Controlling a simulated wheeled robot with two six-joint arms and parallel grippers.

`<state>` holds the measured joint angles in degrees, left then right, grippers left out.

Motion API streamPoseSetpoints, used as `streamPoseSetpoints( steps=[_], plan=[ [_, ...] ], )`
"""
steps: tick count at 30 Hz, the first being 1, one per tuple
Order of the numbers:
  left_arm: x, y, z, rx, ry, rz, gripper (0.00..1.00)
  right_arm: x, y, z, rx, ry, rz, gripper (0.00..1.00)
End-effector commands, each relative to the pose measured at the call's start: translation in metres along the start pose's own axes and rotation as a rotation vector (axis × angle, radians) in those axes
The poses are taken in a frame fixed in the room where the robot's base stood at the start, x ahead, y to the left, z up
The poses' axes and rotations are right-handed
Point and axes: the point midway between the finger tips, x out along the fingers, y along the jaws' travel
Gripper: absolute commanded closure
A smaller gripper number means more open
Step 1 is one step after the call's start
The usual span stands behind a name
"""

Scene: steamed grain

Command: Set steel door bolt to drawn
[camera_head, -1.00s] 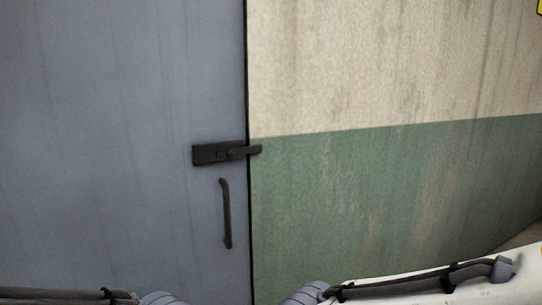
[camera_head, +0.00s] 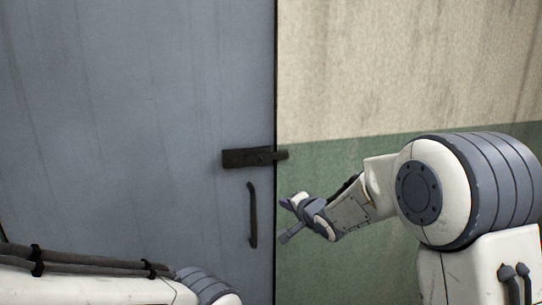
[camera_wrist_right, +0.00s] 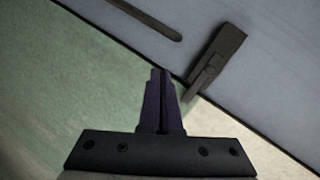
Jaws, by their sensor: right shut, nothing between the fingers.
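The dark steel door bolt (camera_head: 248,157) is mounted on the blue-grey door (camera_head: 130,120) near its right edge. Its bar end sticks out past the door edge over the wall. In the right wrist view the bolt (camera_wrist_right: 218,58) lies up and right of the fingertips, its bar crossing the door edge. My right gripper (camera_head: 286,220) is below and slightly right of the bolt, in front of the green wall, apart from it. In the right wrist view its fingers (camera_wrist_right: 158,78) are together and empty. My left gripper is out of view; only the left arm shows.
A dark vertical handle (camera_head: 252,215) is on the door below the bolt, close to my right gripper's left side. It also shows in the right wrist view (camera_wrist_right: 145,18). The wall (camera_head: 400,80) right of the door is cream above and green below.

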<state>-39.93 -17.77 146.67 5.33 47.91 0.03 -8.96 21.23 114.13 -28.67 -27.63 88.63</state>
Motion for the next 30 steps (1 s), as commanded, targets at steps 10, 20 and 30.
streamPoseSetpoints(
  steps=[10,20,30],
  plan=[
    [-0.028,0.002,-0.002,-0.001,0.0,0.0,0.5,0.022,-0.028,-0.087,0.481,-0.096,-0.386,1.0],
    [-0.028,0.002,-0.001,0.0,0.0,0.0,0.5,0.021,-0.03,-0.09,0.512,-0.115,-0.411,1.0],
    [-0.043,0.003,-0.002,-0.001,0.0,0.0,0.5,0.048,-0.045,-0.089,0.51,-0.117,-0.41,1.0]
  ],
)
